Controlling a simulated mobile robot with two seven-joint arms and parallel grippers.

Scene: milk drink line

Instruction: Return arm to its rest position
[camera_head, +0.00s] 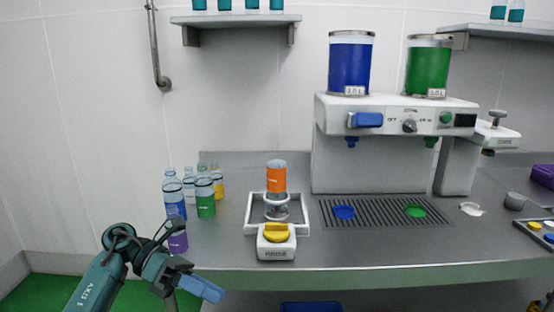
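My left arm (98,284) comes in from the lower left, bent at a dark joint. My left gripper (212,291) is low in the picture, in front of the counter's front edge. Its blue fingers overlap from this angle, so I cannot tell if they are open or shut. No separate object shows at its tips. My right arm and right gripper are not in view.
Several bottles, one with a green label (205,198), stand at the counter's left. An orange container (276,178) is upright at a white stand with a yellow knob (276,232). The dispenser (368,160) stands behind a drip grille (380,212). Bare counter (350,248) lies in front.

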